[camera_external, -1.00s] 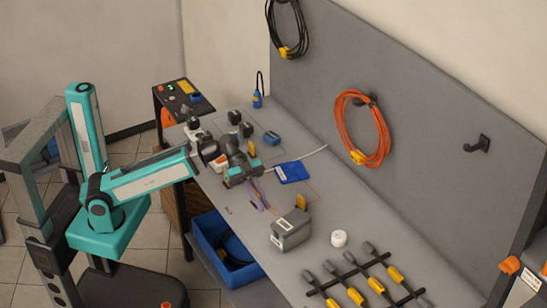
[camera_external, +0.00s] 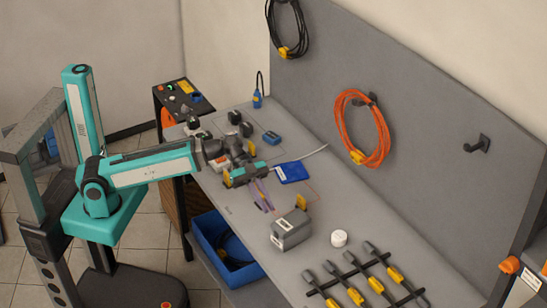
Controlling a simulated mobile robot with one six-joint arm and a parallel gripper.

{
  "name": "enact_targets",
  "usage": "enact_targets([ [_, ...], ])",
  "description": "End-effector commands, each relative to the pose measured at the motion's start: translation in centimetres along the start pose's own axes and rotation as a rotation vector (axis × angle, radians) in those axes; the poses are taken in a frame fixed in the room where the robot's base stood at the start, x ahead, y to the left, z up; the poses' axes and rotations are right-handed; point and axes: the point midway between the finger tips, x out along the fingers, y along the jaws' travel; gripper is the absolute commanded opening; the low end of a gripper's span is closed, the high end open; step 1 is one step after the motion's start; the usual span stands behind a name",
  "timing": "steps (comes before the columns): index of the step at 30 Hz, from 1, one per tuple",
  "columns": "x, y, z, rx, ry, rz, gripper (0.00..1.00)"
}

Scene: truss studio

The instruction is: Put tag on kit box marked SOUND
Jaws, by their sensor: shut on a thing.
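My gripper (camera_external: 262,198) is above the workbench, pointing down toward its front edge. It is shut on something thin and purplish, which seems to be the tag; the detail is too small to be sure. A grey kit box (camera_external: 291,231) with a white label on its front stands on the bench, to the right of and below my gripper in the picture. The lettering on the label is too small to read. A yellow piece (camera_external: 301,202) stands at the box's back edge. The gripper and the box are apart.
A blue flat item (camera_external: 292,172) lies just right of my wrist. A white round item (camera_external: 339,238) and a dark rack (camera_external: 350,270) with yellow-marked tools are to the box's right. A blue bin (camera_external: 222,250) sits below the bench front. Cables hang on the grey panel.

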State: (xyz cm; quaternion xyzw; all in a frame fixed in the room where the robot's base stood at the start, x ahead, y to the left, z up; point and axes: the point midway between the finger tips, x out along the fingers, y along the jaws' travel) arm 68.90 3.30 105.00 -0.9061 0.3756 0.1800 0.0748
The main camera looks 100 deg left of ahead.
Motion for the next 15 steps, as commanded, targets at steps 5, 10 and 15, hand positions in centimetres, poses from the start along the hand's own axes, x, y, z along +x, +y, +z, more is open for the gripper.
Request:
enact_targets([
  [5,0.8,-1.0,-0.3,-0.002,-0.001,0.001,0.0],
  [10,2.0,-2.3,-0.7,-0.001,-0.001,0.001,0.0],
  [15,3.3,-3.8,-1.0,-0.001,-0.001,0.001,0.0],
])
